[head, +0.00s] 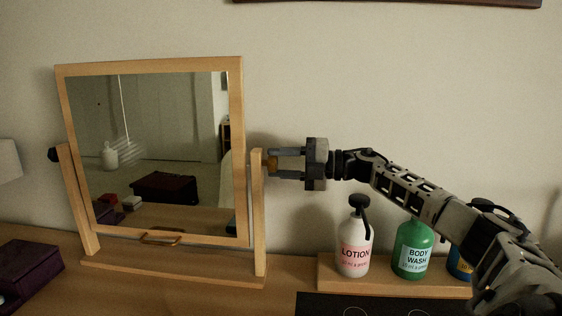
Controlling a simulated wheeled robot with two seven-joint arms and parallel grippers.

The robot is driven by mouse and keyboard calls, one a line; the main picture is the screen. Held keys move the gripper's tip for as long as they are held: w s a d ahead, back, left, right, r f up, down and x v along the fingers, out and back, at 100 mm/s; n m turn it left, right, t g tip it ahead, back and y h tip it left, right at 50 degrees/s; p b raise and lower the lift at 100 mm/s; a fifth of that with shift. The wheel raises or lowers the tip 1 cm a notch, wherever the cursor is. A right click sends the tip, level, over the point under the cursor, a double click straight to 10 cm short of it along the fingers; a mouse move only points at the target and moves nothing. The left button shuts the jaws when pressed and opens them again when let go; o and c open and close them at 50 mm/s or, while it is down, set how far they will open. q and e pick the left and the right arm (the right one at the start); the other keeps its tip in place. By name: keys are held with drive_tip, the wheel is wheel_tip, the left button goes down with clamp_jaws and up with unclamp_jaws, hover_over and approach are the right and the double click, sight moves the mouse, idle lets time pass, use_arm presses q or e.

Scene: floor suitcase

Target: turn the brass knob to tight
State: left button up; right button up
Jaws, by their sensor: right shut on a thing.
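A wood-framed mirror (239,150) stands on a dresser, held between two wooden posts on a base. The brass knob (272,163) is on the outer side of the right post (259,215), partly hidden by the fingers. My right gripper (280,163) reaches in from the right and is shut on the brass knob, its fingers above and below it. A dark knob (53,155) sits at the left post. I cannot tell how tight the brass knob is. My left gripper is not in view.
A lotion bottle (354,250), a green body wash bottle (412,255) and a blue bottle (459,264) stand on a wooden tray (330,273) below my right arm. A dark purple box (28,270) lies at the left.

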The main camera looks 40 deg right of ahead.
drive_tip(key=shift+r, duration=0.1)
drive_tip(key=o, duration=1)
use_arm(q)
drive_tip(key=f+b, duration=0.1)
drive_tip(key=b, duration=0.1)
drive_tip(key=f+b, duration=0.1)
drive_tip(key=b, duration=0.1)
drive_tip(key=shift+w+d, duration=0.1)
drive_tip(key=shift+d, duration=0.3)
use_arm(e)
drive_tip(key=v, duration=1.6)
